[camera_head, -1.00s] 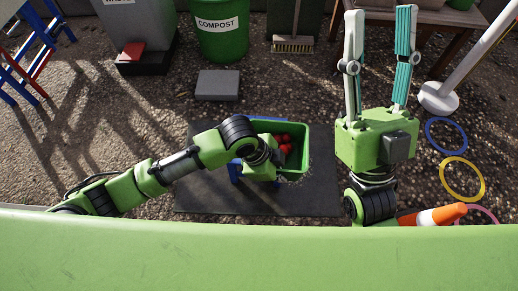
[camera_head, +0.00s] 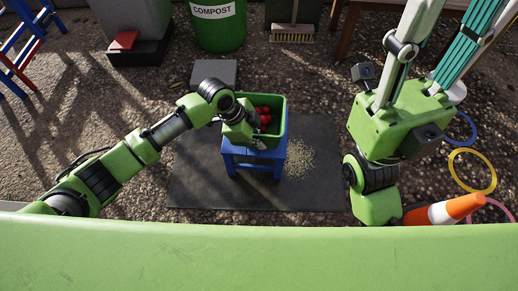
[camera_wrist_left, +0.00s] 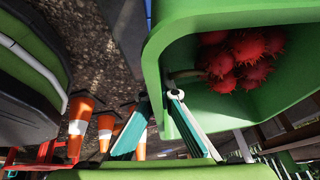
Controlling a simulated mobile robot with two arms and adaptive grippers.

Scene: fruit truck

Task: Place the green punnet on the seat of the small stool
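The green punnet (camera_head: 281,118) holds several red spiky fruits (camera_head: 264,112) and is upright over the seat of the small blue stool (camera_head: 231,149). Whether its bottom touches the seat is hidden. The stool's front edge and front legs show below it. My left gripper (camera_head: 240,118) is at the punnet's left side. In the left wrist view, its teal fingers (camera_wrist_left: 158,98) are on both sides of the punnet's wall (camera_wrist_left: 153,60), close together on it. My right gripper (camera_head: 437,48) is raised at the right, fingers spread and empty, its tips cut off by the top edge.
The stool stands on a dark mat (camera_head: 200,185) with a pale scatter of grains (camera_head: 299,158) at its right. A grey block (camera_head: 214,72) lies behind. An orange cone (camera_head: 445,210) and rings (camera_head: 472,170) are at the right. The mat's left part is clear.

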